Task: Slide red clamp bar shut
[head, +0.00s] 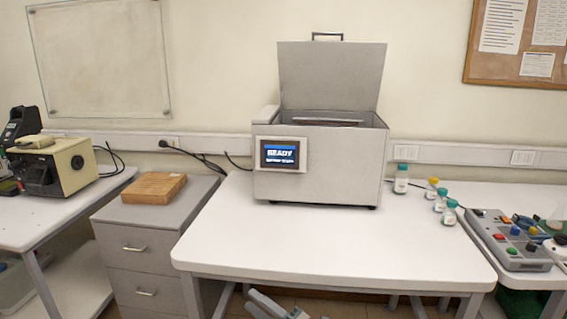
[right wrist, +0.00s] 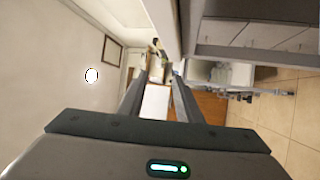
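The grey test machine (head: 330,175) stands on the white table with its lid (head: 332,75) raised upright. Its screen reads READY. A thin dark reddish bar (head: 325,122) shows just above the front rim inside the open chamber. I cannot tell whether it is the clamp bar or how it sits; the inside is mostly hidden by the front wall. My right gripper (head: 268,304) shows partly at the bottom edge, low in front of the table and well away from the machine. In the right wrist view its fingers (right wrist: 160,75) are apart with nothing between them. My left gripper is not in view.
The white table (head: 330,235) is clear before the machine. Several small capped bottles (head: 401,180) stand to its right, near a grey panel (head: 508,238) with coloured buttons. A drawer cabinet (head: 150,250) with a wooden block (head: 153,187) is on the left.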

